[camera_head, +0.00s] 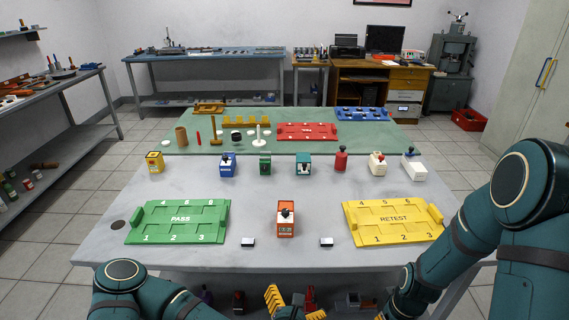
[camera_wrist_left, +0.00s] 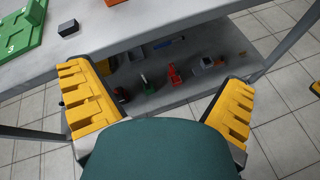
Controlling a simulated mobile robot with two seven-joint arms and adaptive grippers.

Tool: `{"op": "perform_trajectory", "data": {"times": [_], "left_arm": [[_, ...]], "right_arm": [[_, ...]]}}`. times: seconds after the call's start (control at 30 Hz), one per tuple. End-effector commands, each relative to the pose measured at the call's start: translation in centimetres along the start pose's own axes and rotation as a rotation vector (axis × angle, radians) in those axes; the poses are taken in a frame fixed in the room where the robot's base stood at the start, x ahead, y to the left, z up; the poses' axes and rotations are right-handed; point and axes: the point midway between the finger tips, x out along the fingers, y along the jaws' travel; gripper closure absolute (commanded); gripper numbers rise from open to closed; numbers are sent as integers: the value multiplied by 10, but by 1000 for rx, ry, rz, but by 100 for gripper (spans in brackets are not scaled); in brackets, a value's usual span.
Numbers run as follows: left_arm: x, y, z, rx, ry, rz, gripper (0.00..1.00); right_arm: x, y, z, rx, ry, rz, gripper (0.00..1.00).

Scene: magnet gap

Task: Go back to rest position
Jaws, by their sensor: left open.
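My left gripper (camera_head: 295,305) shows at the bottom middle of the head view, in front of the table's front edge and lower than its top. Its yellow fingers stand wide apart in the left wrist view (camera_wrist_left: 158,82), with nothing between them. The lower shelf shows beyond them. My right arm comes in from the right and its forearm runs down to the bottom edge. Its gripper is out of the picture. An orange device (camera_head: 285,219) stands upright at the table's front middle, apart from the gripper.
The grey table (camera_head: 262,196) carries a green PASS tray (camera_head: 180,221), a yellow RETEST tray (camera_head: 392,222) and two small dark-and-white blocks (camera_head: 248,242) (camera_head: 326,242) near its front edge. Several devices stand in a row behind. Loose items lie on the lower shelf (camera_wrist_left: 215,45).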

Motion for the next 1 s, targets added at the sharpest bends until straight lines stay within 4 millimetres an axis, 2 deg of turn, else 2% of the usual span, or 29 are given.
{"op": "perform_trajectory", "data": {"times": [0.17,0.3,0.43,0.6,0.8,1.0], "left_arm": [[0,-31,-31,529,-35,-228,0],[-7,-39,-72,1002,-71,-440,0],[-20,-25,-112,1413,-114,-651,0],[-42,12,-151,1806,-185,-912,0],[-64,44,-170,2007,-259,-1100,0],[-69,49,-173,2039,-281,-1141,0]], "right_arm": [[25,-30,-1,62,38,-24,43],[44,-58,-1,131,81,-56,43],[59,-88,0,203,122,-97,43],[70,-122,3,295,168,-156,43],[74,-144,4,362,198,-201,43],[74,-148,4,376,205,-209,43]]}}
